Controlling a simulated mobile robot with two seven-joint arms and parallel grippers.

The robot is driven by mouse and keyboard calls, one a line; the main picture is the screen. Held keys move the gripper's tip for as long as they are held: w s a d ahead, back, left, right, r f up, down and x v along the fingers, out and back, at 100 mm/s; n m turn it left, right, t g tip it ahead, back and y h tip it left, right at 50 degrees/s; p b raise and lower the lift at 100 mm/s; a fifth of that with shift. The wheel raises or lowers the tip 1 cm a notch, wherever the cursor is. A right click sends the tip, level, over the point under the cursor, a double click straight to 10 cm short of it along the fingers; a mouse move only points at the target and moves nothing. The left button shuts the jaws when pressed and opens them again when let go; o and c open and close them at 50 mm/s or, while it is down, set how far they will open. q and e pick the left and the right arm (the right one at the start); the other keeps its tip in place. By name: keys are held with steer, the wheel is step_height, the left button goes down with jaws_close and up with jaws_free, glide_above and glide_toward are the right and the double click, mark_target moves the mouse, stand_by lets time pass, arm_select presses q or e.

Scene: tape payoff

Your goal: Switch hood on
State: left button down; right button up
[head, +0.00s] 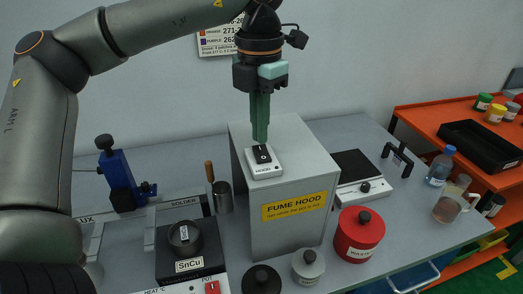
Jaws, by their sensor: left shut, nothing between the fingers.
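The fume hood (285,230) is a grey box with a yellow "FUME HOOD" label on its front. Its switch (264,160) sits on top, a white base with a black rocker marked with white signs. My left gripper (260,138) points straight down, shut and empty. Its fingertips are at the far end of the rocker; I cannot tell whether they touch it or hover just above. The fingers hide part of the rocker. My right gripper is not in view.
A solder pot (185,237) labelled SnCu stands left of the hood on a black heater. A blue stand (122,180) is behind it. A red waste can (358,235) and a grey lidded jar (308,264) stand in front to the right. An orange shelf (440,135) is at the far right.

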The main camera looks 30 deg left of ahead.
mark_target(260, 148)
arm_select(q)
steer(key=shift+f+b, duration=0.75)
steer(key=shift+f, duration=0.2)
stand_by(0.3)
steer(key=shift+r+p, duration=2.8)
steer(key=shift+r, duration=0.75)
